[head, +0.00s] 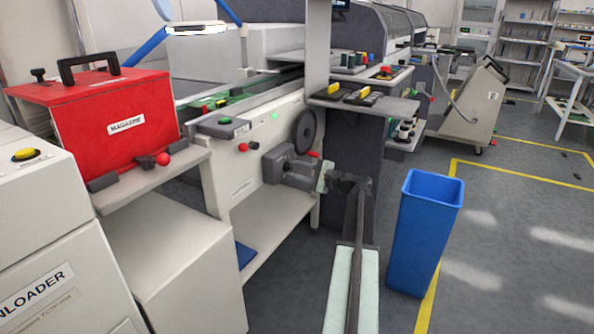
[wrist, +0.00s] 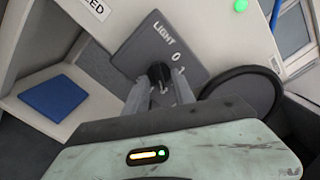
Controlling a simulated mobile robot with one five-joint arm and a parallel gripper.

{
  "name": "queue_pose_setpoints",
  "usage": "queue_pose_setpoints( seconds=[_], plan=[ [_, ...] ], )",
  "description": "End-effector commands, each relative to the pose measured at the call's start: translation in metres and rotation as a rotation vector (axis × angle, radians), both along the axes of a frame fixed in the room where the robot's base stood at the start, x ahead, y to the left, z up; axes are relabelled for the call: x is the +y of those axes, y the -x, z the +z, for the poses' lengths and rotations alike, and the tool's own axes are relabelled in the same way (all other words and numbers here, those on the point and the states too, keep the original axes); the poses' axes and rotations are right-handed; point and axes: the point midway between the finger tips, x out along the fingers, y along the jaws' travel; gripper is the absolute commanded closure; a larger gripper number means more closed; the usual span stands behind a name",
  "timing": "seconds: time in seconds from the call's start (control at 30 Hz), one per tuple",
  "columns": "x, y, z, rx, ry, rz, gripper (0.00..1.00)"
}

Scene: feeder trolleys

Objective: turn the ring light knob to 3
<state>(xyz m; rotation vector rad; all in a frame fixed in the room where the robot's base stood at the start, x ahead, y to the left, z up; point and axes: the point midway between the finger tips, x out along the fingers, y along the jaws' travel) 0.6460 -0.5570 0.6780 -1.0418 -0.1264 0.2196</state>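The ring light knob (wrist: 158,74) is black and sits on a grey plate (wrist: 150,42) marked LIGHT, with 0 and 1 readable beside it. No 3 shows, and the knob's pointer is not clear. My gripper (wrist: 163,80) has one finger on each side of the knob. I cannot tell whether both fingers press on it. In the head view my gripper (head: 315,172) is at the grey box (head: 277,164) on the machine's front, and the knob is hidden there.
A black handwheel (wrist: 240,95) is close to the right of my gripper, and a blue pad (wrist: 53,96) lies on the shelf to the left. A blue bin (head: 425,230) stands right of my arm. A red magazine (head: 115,120) is at the left.

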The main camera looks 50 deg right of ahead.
Motion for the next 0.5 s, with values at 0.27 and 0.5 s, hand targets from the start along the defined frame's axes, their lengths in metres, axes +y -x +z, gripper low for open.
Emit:
queue_pose_setpoints(
  seconds=[0.27, 0.5],
  plan=[
    [-0.003, 0.014, 0.0, 0.0, 0.0, 0.0, 0.69],
    [-0.015, 0.06, 0.0, 0.0, 0.0, -0.001, 0.69]
  ],
)
